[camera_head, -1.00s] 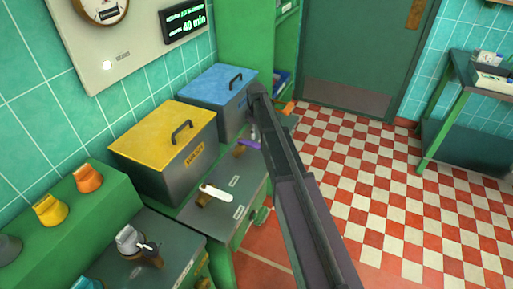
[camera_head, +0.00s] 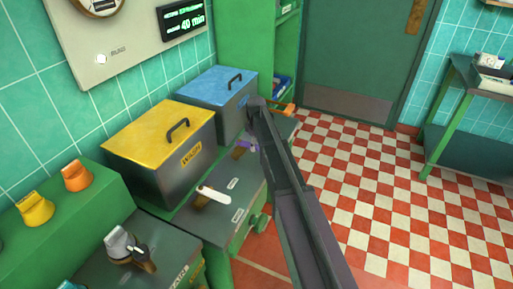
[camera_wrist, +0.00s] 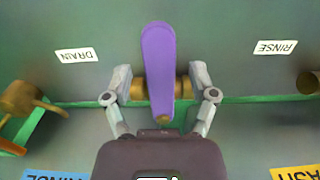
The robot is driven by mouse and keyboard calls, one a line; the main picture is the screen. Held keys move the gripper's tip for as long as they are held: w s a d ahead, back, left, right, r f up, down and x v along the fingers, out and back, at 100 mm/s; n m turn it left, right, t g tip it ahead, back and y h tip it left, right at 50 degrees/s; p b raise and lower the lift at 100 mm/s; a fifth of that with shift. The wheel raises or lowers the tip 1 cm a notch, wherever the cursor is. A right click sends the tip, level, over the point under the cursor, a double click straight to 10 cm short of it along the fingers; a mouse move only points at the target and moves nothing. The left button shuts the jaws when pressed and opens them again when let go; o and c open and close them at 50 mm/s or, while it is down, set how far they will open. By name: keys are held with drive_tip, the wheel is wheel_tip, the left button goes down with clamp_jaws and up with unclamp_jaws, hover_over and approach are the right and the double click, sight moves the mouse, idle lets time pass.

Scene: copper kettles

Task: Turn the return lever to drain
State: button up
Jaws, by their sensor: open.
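The return lever is a purple handle (camera_wrist: 158,60) on a brass hub (camera_wrist: 183,88) in the wrist view. It points away from my gripper, between a DRAIN label (camera_wrist: 76,55) on the left and a RINSE label (camera_wrist: 275,47) on the right. My gripper (camera_wrist: 162,84) is open, with one finger on each side of the hub and lever. I cannot tell whether the fingers touch it. In the head view only a bit of the purple lever (camera_head: 246,145) shows beside my arm, and my gripper is hidden there.
A white-handled lever (camera_head: 213,193) sits in front of the yellow one. Another brass fitting (camera_wrist: 22,100) is left in the wrist view. The checkered floor (camera_head: 400,190) is clear.

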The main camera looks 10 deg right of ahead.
idle(0.3)
clamp_jaws()
drive_tip(key=shift+a, duration=0.2)
